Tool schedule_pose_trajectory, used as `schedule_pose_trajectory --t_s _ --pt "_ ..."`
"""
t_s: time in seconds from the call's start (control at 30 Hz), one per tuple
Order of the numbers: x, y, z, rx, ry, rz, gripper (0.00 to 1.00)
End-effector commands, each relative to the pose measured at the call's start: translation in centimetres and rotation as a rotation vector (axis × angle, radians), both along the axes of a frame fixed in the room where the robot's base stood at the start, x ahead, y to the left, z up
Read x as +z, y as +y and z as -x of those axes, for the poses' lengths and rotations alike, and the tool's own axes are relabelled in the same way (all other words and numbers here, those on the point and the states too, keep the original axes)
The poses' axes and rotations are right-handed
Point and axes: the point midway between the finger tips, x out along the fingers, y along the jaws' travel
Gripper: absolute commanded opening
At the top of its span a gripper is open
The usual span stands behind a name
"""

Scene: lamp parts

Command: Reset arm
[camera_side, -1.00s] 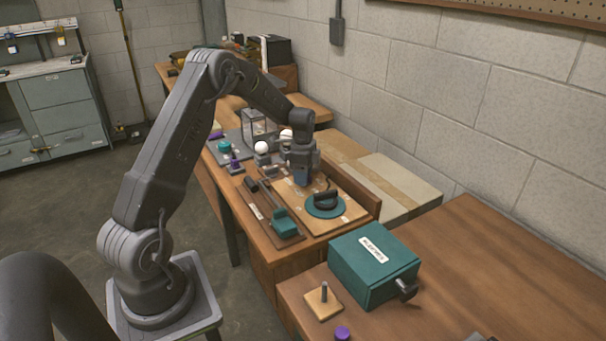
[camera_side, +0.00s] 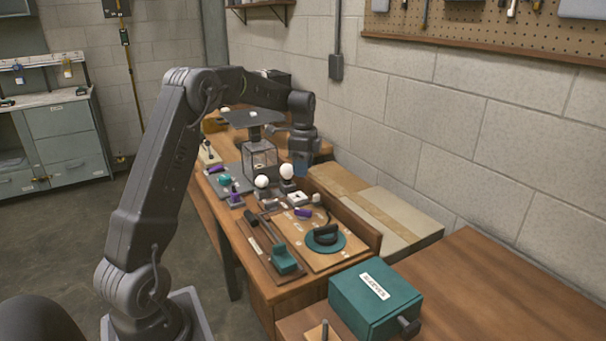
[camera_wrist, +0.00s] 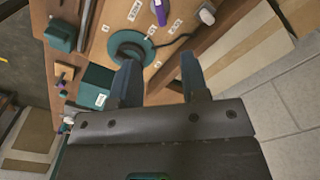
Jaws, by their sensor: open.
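My gripper (camera_side: 300,178) is raised above the back part of the bench, near the wall side. In the wrist view its two fingers (camera_wrist: 160,82) are apart with nothing between them. Below lies a wooden board with a teal disc base (camera_side: 325,240) carrying a dark ring-like part and a cord; the disc also shows in the wrist view (camera_wrist: 122,38). Two white bulbs (camera_side: 287,171) stand beside the gripper, with a clear box-like frame (camera_side: 258,156) behind them. A purple part (camera_side: 303,212) lies on the board.
A teal labelled box (camera_side: 375,297) with a dark handle stands at the front. A teal block (camera_side: 284,258) sits in a long tray left of the board. Pale slabs (camera_side: 385,212) lie along the wall. Open air surrounds the gripper above the bench.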

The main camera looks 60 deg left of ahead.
Motion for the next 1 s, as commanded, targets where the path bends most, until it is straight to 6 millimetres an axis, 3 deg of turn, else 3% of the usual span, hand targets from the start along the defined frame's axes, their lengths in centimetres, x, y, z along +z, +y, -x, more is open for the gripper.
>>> schedule_pose_trajectory --t_s 0.27,0.37,0.47,0.67,0.83,1.0 --pt "0.1 -0.1 0.0 0.001 -0.001 -0.001 0.41" --pt "1.0 -1.2 0.2 0.019 -0.014 -0.008 0.41" --pt "3.1 -4.0 0.9 0.068 -0.046 -0.024 0.41" --pt "7.8 -12.1 4.6 0.235 -0.153 -0.043 0.41" --pt "10.0 -18.3 9.4 0.384 -0.253 -0.023 0.41" --pt "10.5 -23.3 15.1 0.533 -0.348 0.033 0.41"
